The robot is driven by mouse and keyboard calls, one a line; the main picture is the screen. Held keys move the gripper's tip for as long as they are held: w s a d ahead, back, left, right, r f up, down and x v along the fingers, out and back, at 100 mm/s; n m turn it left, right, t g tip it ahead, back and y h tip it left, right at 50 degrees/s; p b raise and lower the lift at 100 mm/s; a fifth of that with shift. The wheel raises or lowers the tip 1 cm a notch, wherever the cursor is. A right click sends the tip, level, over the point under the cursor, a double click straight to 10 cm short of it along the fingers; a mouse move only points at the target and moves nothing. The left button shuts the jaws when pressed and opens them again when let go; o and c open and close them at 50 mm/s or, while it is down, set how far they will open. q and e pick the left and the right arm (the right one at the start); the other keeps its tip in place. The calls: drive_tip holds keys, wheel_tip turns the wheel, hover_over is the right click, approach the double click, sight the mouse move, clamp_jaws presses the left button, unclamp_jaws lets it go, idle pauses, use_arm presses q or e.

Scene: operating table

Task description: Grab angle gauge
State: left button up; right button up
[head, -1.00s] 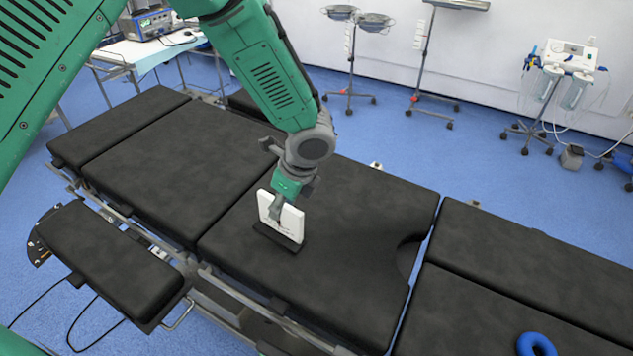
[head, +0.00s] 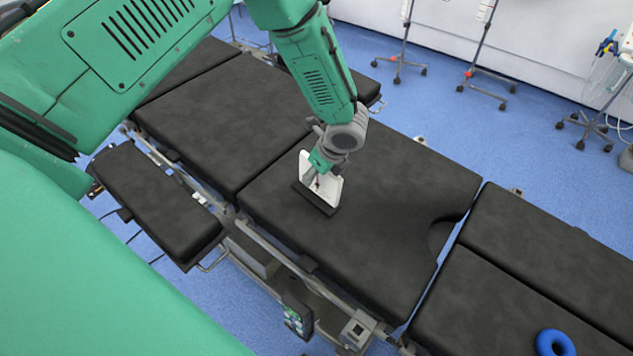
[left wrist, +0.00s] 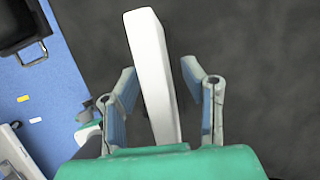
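The angle gauge (head: 324,186) is a white upright plate on a dark base, standing on the black padded operating table (head: 390,200). In the left wrist view the white gauge (left wrist: 150,75) shows edge-on as a narrow slab. My left gripper (head: 315,180) reaches down to the gauge from above. In the left wrist view its two fingers (left wrist: 163,105) stand apart, one on each side of the slab, with a visible gap on the right side. The gripper is open. The fingertips partly cover the gauge in the head view. My right gripper is not in view.
A blue ring (head: 555,343) lies on the table's section at the lower right. A separate padded arm board (head: 160,205) sits at the left. Wheeled stands (head: 400,60) stand by the wall behind. The table around the gauge is clear.

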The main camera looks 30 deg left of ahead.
use_arm(q)
drive_tip(key=shift+w+f, duration=0.1)
drive_tip(key=shift+f, duration=0.45)
drive_tip(key=shift+w+d+f, duration=0.1)
drive_tip(key=shift+d+f, duration=0.05)
drive_tip(key=shift+f, duration=0.15)
drive_tip(key=shift+d+r, duration=0.1)
drive_tip(key=shift+c, duration=0.5)
drive_tip(key=c, duration=0.7)
drive_tip(key=shift+a, duration=0.3)
clamp_jaws()
